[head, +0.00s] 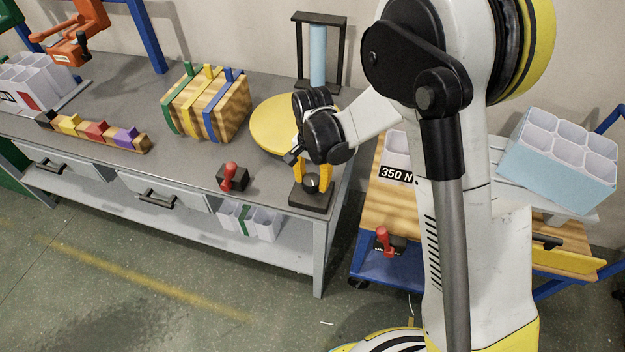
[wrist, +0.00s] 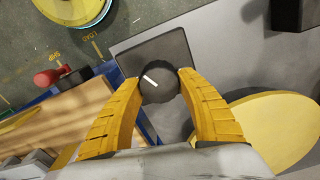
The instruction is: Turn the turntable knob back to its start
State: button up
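The turntable knob (wrist: 158,83) is a dark round knob with a white pointer line, on a dark square base (head: 313,200) at the bench's front right corner. In the wrist view the line slants from upper left to lower right. My gripper (wrist: 158,78) points down over the knob, one yellow finger on each side. The fingers are apart, with a thin gap showing on the left; contact on the right is unclear. The yellow turntable disc (head: 270,126) lies just behind the base and shows at lower right in the wrist view (wrist: 275,130).
A red-handled switch (head: 229,176) stands left of the knob base. A strapped wooden crate (head: 207,105) and a row of coloured blocks (head: 97,131) are further left. A black frame with a blue cylinder (head: 318,58) stands behind the disc. A wood-topped cart (head: 372,200) is at right.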

aim_at(311, 178)
jog(key=shift+n, duration=0.3)
jog(key=n+b, duration=0.1)
jog(key=n, duration=0.3)
jog(key=shift+f, duration=0.1)
jog(key=n, duration=0.5)
jog(key=shift+a, duration=0.15)
jog(key=shift+n, duration=0.3)
dwell(0.4)
jog(key=o, duration=1.2)
jog(key=shift+c, duration=0.2)
notch_tip(311, 178, up, 12)
